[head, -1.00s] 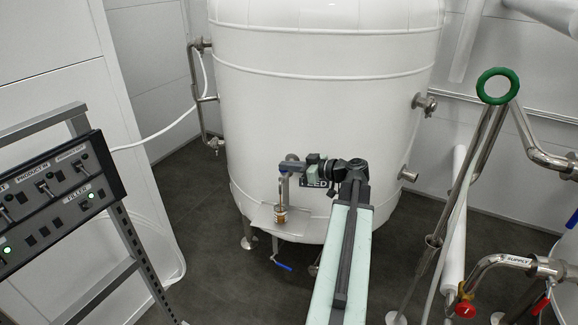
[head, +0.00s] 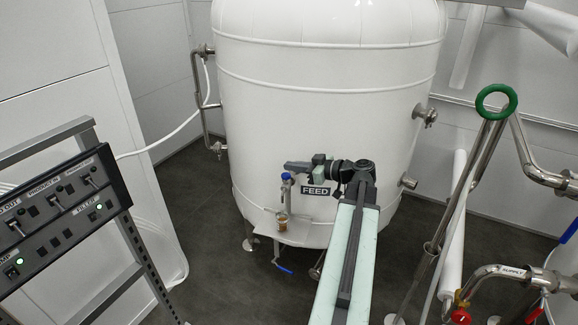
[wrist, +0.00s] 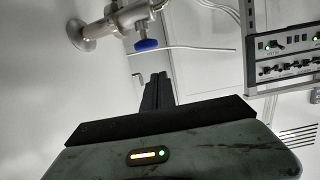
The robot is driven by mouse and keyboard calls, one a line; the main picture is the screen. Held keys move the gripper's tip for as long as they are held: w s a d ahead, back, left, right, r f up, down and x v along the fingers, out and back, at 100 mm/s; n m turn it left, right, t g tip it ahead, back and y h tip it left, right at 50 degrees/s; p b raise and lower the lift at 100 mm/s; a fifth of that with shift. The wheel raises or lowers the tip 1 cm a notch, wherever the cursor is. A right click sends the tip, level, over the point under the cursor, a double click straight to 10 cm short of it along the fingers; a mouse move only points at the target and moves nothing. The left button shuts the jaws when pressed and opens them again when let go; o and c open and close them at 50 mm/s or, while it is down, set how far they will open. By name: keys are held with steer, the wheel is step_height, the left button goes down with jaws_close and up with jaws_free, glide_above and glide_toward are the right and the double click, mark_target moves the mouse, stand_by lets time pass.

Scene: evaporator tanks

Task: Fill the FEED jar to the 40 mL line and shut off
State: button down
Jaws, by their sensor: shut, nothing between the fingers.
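The white FEED tank (head: 320,110) stands in the middle of the head view, with its FEED label (head: 316,191) low on the front. A small sampling tap (head: 286,179) with a blue handle sticks out left of the label. Below it a small jar (head: 283,221) with amber-brown contents stands on a bracket shelf (head: 300,233); its lines are too small to read. My gripper (head: 290,166) is shut and empty just above the tap. In the wrist view my shut fingers (wrist: 157,88) are apart from the blue tap handle (wrist: 146,44). The jar is not visible there.
A control panel (head: 62,220) with lit green lamps stands at the left on a grey frame. Another blue-handled valve (head: 284,268) hangs under the tank. Pipes, a green ring (head: 496,101) and a red valve (head: 460,316) stand at the right. Dark floor is clear around the tank.

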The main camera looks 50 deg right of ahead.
steer(key=p+v, duration=0.1)
steer(key=v, duration=0.7)
steer(key=shift+s+p, duration=0.25)
steer(key=shift+p, duration=0.05)
steer(key=shift+d+r, duration=0.1)
steer(key=shift+d, duration=0.05)
steer(key=w+a+n+g+y, duration=0.2)
steer(key=w+a+n+y, duration=0.2)
steer(key=w+a, duration=0.95)
steer(key=w+a+f+n+g+y, duration=0.1)
steer(key=w+a+f+n+g, duration=0.15)
steer(key=a, duration=0.85)
steer(key=w+a+f+n+g+y, duration=0.1)
steer(key=w+a+f+g+y, duration=0.2)
steer(key=a, duration=0.7)
steer(key=s+a+f+g+h, duration=0.25)
steer(key=a+f, duration=0.25)
steer(key=a, duration=0.6)
steer(key=s+a+f+g+h, duration=0.1)
steer(key=a+f+g+h, duration=0.25)
steer(key=a, duration=0.75)
steer(key=s+d+f+m+g+h, duration=0.1)
steer(key=d+f+m+h, duration=0.3)
steer(key=d+m, duration=0.4)
steer(key=shift+s+m+h, duration=0.65)
steer(key=shift+m+h, duration=0.25)
steer(key=shift+m, duration=0.25)
